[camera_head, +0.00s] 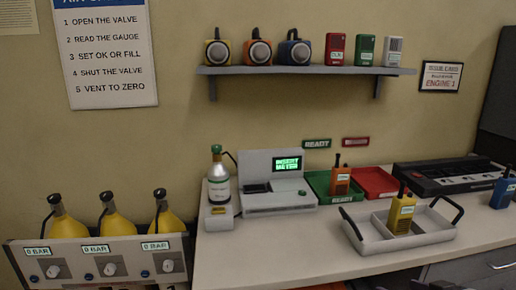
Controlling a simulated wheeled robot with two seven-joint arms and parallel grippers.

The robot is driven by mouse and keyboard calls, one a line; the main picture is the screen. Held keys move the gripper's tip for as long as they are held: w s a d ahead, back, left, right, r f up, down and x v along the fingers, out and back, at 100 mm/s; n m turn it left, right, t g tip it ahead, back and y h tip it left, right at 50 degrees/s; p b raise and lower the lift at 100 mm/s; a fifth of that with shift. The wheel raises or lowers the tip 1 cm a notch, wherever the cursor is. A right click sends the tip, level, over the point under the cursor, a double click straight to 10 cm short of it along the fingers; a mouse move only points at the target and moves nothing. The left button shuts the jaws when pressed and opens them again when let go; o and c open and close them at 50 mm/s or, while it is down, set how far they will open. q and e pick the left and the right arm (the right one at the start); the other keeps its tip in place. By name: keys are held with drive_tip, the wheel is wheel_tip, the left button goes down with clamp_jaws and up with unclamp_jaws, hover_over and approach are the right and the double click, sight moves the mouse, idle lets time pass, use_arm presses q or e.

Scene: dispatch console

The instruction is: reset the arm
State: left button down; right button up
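Neither of my grippers shows in the head view, and no part of my arms can be made out for sure. A pale desk (290,258) fills the lower middle. On it stand a grey test machine (277,200) with a lit green screen reading "INSERT METER", and a small bottle with a green top (218,176) on a stand at its left. A yellow radio (402,213) stands upright in a white tray (372,247) with black handles. An orange radio (341,181) stands in a green tray (320,187).
A red tray (375,182) looks empty. A dark console (448,174) and a blue radio (502,191) are at right. Yellow cylinders (115,222) stand behind a gauge panel (98,264) at left. A wall shelf (305,70) holds several devices. The desk's front left is clear.

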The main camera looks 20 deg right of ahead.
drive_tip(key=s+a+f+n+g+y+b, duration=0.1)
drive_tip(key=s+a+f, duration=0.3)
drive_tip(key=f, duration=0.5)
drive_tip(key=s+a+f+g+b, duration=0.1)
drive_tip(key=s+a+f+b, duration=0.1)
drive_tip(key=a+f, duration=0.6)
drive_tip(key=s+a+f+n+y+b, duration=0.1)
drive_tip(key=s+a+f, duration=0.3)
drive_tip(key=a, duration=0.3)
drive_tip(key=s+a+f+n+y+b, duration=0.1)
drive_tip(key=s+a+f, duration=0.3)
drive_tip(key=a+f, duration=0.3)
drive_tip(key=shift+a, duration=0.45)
